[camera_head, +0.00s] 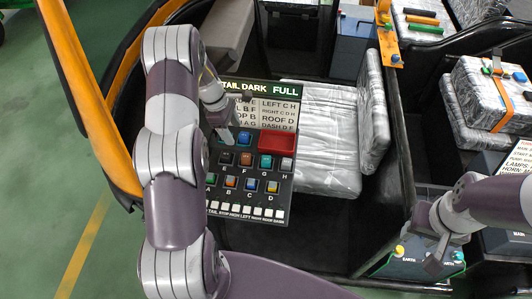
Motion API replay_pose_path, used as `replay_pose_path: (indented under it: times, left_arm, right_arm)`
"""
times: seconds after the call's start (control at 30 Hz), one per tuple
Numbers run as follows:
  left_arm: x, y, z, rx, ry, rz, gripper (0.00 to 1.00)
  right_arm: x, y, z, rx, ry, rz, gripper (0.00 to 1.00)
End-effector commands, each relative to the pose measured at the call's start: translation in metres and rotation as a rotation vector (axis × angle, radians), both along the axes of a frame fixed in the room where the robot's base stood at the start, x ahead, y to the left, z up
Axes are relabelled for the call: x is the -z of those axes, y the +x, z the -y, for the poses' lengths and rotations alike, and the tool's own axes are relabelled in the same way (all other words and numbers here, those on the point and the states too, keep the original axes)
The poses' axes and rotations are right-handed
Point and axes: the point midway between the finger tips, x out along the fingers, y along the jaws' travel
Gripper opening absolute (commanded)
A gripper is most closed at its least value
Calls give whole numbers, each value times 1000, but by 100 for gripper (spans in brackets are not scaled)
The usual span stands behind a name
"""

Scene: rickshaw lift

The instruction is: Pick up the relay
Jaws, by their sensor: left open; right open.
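No single part in view is marked as the relay. Several small coloured blocks sit in lettered rows on a black panel (248,209), among them a blue block (244,138), an orange block (245,159), a green block (266,161) and a grey block (286,164). I cannot tell which is the relay. My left gripper (226,132) is open and points down over the panel's upper left, near the blue block; I cannot tell whether it touches anything. My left arm hides the panel's left edge. My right gripper (434,262) is open, low at the right, away from the panel.
The panel has a red tray (276,142) and a white label board above. A plastic-wrapped seat (318,140) lies right of it. A battery-like box (405,260) with yellow and green terminals is by my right gripper. An orange frame bar (85,95) runs at the left.

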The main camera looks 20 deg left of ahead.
Motion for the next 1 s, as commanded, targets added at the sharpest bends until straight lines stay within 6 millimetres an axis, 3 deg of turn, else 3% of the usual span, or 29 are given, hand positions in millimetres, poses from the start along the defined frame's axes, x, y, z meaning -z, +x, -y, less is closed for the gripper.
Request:
replay_pose_path:
  times: [0.13, 0.4, 0.57, 0.7, 0.8, 1.0]
  left_arm:
    - [7, -2, 5, -60, -13, -27, 65]
    - [61, 1, 20, -62, -12, -28, 65]
    - [76, 3, 24, -60, -11, -27, 65]
    - [97, 5, 31, -60, -11, -27, 65]
    - [114, 6, 34, -59, -10, -26, 65]
    - [122, 7, 35, -60, -10, -24, 65]
  right_arm:
    - [-5, 0, 0, 0, 0, 0, 43]
    - [-25, 0, 0, 0, 0, 0, 43]
    - [-35, 0, 0, 0, 0, 0, 43]
    - [-53, 0, 0, 0, 0, 0, 43]
    - [-56, 0, 0, 0, 0, 0, 43]
    - [-55, 0, 0, 0, 0, 0, 43]
